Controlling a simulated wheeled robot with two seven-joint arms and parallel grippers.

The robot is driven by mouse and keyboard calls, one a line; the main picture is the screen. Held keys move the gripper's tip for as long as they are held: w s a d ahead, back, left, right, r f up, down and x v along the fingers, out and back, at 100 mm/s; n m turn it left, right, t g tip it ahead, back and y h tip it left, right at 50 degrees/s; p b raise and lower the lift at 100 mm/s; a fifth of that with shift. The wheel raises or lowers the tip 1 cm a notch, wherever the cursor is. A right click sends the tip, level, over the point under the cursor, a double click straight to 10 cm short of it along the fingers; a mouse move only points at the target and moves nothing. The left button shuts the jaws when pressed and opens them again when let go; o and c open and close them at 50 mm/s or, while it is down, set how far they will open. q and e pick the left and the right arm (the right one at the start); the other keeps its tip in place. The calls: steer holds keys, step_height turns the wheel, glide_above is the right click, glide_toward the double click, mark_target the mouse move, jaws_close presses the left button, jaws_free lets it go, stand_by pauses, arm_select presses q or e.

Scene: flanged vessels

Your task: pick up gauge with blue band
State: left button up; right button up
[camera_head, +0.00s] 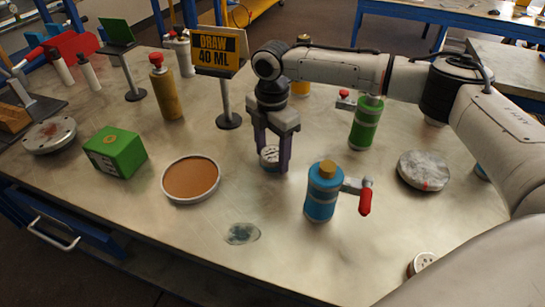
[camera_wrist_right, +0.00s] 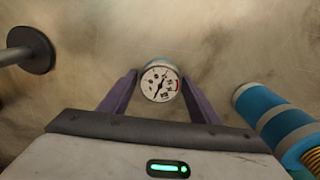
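A small round gauge (camera_head: 269,156) with a white dial stands on the metal table. It also shows in the right wrist view (camera_wrist_right: 160,83), with a black needle and a red mark on the dial's right side. In the right wrist view the fingers (camera_wrist_right: 160,80) are spread, with a narrow gap visible beside the gauge. My left gripper is not in view.
A blue vessel (camera_head: 321,192) with a red-handled valve stands close to the right of the gripper. A green vessel (camera_head: 366,123) stands behind it. A sign on a stand (camera_head: 229,105), a brown-filled dish (camera_head: 191,179) and a green box (camera_head: 115,152) are to the left. The front middle is mostly clear.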

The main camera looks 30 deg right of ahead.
steer(key=c, duration=0.8)
steer(key=shift+r, duration=0.1)
